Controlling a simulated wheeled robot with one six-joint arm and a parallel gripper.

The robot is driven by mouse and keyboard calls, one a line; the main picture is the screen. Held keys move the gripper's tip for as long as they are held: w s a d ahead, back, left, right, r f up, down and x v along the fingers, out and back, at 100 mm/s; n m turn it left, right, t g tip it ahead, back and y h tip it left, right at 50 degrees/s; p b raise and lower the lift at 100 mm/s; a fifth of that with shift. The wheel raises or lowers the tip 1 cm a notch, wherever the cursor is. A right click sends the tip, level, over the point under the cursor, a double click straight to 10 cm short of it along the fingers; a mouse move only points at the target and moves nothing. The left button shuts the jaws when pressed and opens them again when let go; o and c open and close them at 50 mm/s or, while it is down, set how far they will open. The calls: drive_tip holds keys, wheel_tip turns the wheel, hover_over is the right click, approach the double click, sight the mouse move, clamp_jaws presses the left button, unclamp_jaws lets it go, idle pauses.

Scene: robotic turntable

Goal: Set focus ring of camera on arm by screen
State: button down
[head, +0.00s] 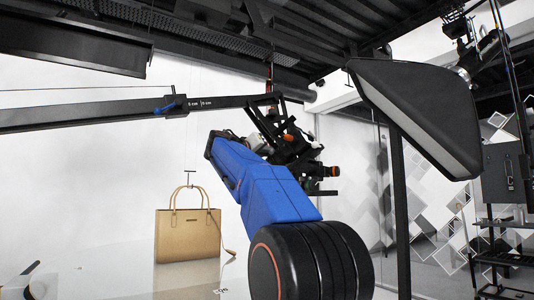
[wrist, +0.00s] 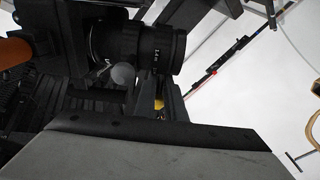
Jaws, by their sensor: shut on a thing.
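The camera (head: 300,155) is a dark cluster of parts at the end of a black boom, above and behind my blue arm in the head view. In the wrist view its black lens barrel (wrist: 138,45) lies sideways at the top, with small white markings near its right end. My gripper (wrist: 170,100) shows as dark fingers just under the barrel and is shut on the lens's ring. The exact contact is partly hidden by the gripper's housing at the bottom. In the head view the fingers cannot be told apart from the dark rig.
The black boom (head: 100,113) comes in from the left. A tan handbag (head: 187,235) hangs or stands behind my arm. A large softbox (head: 415,110) is at the upper right on a black post (head: 401,210). A grey knob (wrist: 123,74) sits close under the lens.

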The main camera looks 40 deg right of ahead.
drive_tip(key=shift+a, duration=0.1)
drive_tip(key=c, duration=1.9)
unclamp_jaws()
drive_tip(key=shift+a, duration=0.1)
drive_tip(key=v, duration=1.7)
drive_tip(key=shift+s+a+f, duration=0.1)
drive_tip(key=shift+s+a, duration=0.05)
drive_tip(key=shift+s, duration=0.05)
